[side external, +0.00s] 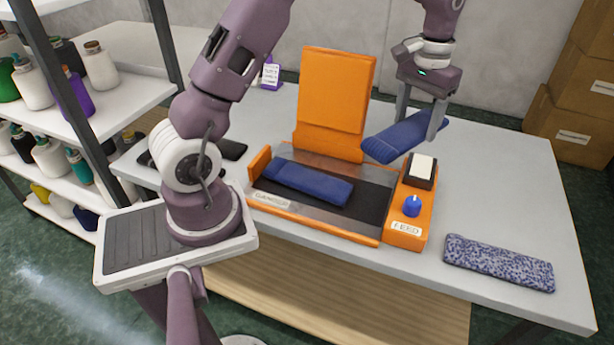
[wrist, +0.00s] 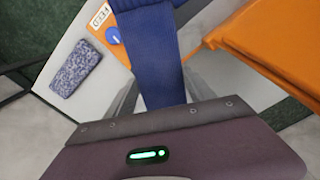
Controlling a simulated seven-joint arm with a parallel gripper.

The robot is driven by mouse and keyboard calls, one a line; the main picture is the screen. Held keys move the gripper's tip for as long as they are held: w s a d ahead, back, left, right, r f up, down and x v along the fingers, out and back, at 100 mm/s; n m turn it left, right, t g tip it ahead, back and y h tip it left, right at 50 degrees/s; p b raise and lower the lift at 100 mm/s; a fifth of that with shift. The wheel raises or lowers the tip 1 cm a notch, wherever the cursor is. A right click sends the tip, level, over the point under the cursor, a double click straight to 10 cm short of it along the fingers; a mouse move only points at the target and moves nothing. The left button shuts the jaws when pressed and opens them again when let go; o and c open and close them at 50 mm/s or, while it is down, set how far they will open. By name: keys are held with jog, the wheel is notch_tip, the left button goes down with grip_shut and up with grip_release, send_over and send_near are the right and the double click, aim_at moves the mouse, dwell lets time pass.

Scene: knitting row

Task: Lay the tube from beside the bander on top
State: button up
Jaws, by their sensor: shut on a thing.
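My gripper (side external: 420,118) is shut on a plain blue tube (side external: 400,138), a flat folded knit piece. It holds the tube in the air above the table, behind and above the right side of the orange bander (side external: 408,235). The held tube (wrist: 152,55) also shows in the wrist view, between the fingers. A second blue tube (side external: 308,183) lies on the dark bed of the bander. A speckled blue-and-white tube (side external: 498,263) lies on the table to the right of the bander. It also shows in the wrist view (wrist: 76,68).
The bander has an upright orange panel (side external: 336,95) at its back and a blue knob (side external: 412,205) on its right block. The grey table (side external: 500,190) is clear around the speckled tube. Shelves with bottles (side external: 100,66) stand left; cardboard boxes (side external: 565,125) stand at right.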

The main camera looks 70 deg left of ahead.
aim_at(316, 180)
jog(key=s+a+f+m, duration=0.2)
jog(key=s+a+m, duration=0.3)
jog(key=s, duration=0.4)
jog(key=s+a+f+m, duration=0.1)
jog(key=s+a+m, duration=0.1)
jog(key=s+m, duration=0.6)
jog(key=shift+n, duration=0.3)
jog(key=f, duration=0.3)
jog(key=s+f, duration=0.1)
jog(key=f, duration=0.2)
jog(key=s+f, duration=0.1)
jog(key=f, duration=0.3)
jog(key=shift+a, duration=0.35)
jog(key=shift+f, duration=0.15)
jog(key=o, duration=1.4)
